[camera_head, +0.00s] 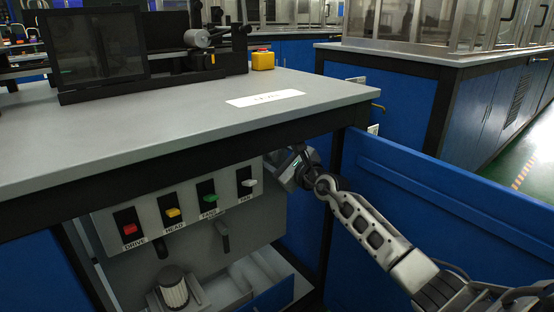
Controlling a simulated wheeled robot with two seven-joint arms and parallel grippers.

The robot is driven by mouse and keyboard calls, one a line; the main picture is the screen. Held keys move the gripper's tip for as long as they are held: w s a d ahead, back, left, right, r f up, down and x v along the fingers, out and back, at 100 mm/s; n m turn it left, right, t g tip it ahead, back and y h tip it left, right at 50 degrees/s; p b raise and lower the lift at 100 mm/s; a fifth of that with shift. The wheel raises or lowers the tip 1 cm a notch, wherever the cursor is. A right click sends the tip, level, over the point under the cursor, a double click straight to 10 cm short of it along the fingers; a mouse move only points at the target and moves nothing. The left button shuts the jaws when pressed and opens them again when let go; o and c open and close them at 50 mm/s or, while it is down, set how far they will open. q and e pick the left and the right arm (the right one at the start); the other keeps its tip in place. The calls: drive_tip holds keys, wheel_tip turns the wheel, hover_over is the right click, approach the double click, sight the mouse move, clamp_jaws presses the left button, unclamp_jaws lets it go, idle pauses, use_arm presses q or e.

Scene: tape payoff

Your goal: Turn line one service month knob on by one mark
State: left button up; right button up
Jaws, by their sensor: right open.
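No knob in view can be read as the service month knob. A white ribbed cylinder (173,290) stands low in the open cabinet under the worktop; I cannot tell if it is a knob. A grey panel (185,235) above it carries a red switch (129,229), a yellow switch (173,212), a green switch (210,198) and a white switch (248,182). My right gripper (279,165) is open under the worktop's front edge, just right of the white switch and apparently apart from it. Its fingers are small and partly hidden in shadow. My left gripper is out of view.
The grey worktop (200,105) overhangs the panel, with a white label (266,98) on it. A dark machine (105,50) and a yellow box (263,60) stand at its back. A blue panel (440,215) lies behind my right arm. Green floor shows at far right.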

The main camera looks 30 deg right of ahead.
drive_tip(key=c, duration=1)
